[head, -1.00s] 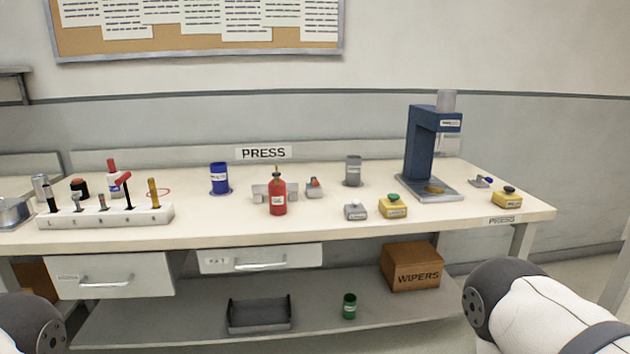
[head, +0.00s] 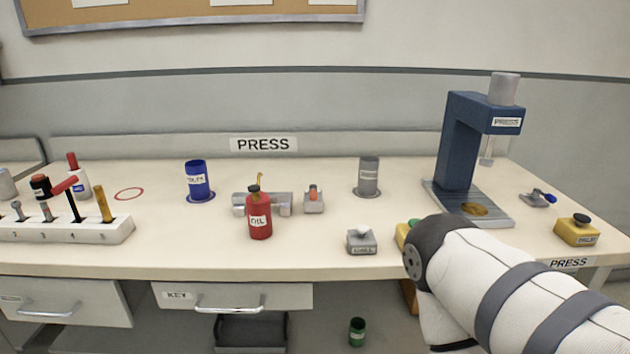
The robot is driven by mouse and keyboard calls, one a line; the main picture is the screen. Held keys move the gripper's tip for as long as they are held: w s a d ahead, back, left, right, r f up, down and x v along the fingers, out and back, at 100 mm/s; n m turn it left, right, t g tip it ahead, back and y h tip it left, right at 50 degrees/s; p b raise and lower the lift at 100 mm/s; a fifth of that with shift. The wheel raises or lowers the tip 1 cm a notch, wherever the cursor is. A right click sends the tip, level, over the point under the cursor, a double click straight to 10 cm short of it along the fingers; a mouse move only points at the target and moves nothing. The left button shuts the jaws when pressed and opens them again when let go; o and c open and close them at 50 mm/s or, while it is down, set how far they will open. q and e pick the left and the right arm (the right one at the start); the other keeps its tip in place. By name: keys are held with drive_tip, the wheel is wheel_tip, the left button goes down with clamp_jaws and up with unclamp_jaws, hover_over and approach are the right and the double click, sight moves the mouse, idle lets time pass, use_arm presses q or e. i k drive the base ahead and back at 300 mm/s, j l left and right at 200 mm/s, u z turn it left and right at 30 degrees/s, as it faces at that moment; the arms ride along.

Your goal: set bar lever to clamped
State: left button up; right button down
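No lever carries a readable "bar" label. A small grey fixture with an orange-red knob (head: 314,198) stands mid-table, just right of a low grey metal block (head: 285,203). A small grey device with a blue-tipped handle (head: 540,198) lies right of the press. I cannot tell which is the bar lever, nor its setting. My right arm comes in from the right over the table's front edge, bent downward; its gripper is out of view. My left gripper is also out of view.
A red oil can (head: 260,220) stands partly in front of the metal block. A blue press (head: 460,150), a grey button box (head: 362,242), a yellow button box (head: 577,230) and a tool rack (head: 110,232) are on the table. My arm partly hides another yellow box (head: 402,235).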

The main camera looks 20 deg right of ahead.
sight(313, 188)
drive_tip(key=i+l+u, duration=0.15)
drive_tip(key=l, duration=0.2)
drive_tip(key=i+l+u, duration=0.35)
drive_tip(key=l, duration=0.35)
drive_tip(key=i, duration=0.05)
